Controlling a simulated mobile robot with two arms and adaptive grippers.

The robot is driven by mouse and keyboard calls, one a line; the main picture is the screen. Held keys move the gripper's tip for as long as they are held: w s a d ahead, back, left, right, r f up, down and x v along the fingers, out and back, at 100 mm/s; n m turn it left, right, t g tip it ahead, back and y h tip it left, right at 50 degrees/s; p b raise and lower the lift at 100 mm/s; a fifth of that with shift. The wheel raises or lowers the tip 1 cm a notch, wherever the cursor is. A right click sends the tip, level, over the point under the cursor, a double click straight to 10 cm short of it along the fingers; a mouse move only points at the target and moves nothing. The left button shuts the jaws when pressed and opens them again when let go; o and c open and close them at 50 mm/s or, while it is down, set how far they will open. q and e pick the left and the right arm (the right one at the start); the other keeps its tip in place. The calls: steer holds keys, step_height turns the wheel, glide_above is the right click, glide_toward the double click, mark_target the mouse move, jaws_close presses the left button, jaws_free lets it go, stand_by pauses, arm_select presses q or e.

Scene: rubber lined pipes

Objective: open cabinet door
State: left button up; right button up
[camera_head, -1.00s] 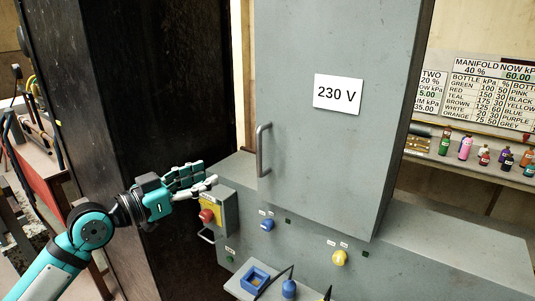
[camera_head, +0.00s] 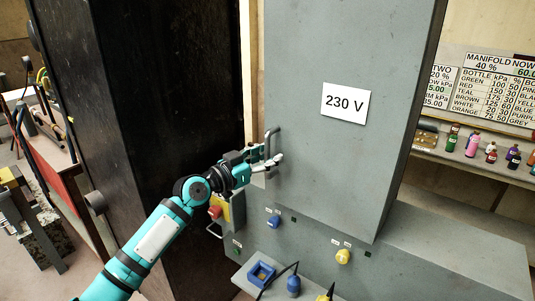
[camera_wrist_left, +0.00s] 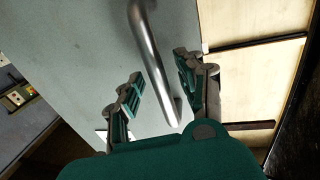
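The grey cabinet door (camera_head: 320,165) with a "230 V" label stands closed in the head view. Its metal bar handle (camera_head: 270,143) runs upright along the door's left edge. My left gripper (camera_head: 268,162) is at the lower part of the handle. In the left wrist view, the handle (camera_wrist_left: 150,55) passes between the two spread fingers of my left gripper (camera_wrist_left: 163,92). The fingers stand apart on either side of the bar, with a gap to it on both sides. My right gripper is not in view.
Below the door is a grey panel with a blue knob (camera_head: 273,221), a yellow knob (camera_head: 342,256) and a red button (camera_head: 215,212). A dark tall cabinet (camera_head: 165,120) stands to the left. Small bottles (camera_head: 473,144) line a shelf at the right.

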arm_select(q)
steer(key=shift+w, duration=0.1)
jaws_close()
stand_by(0.6)
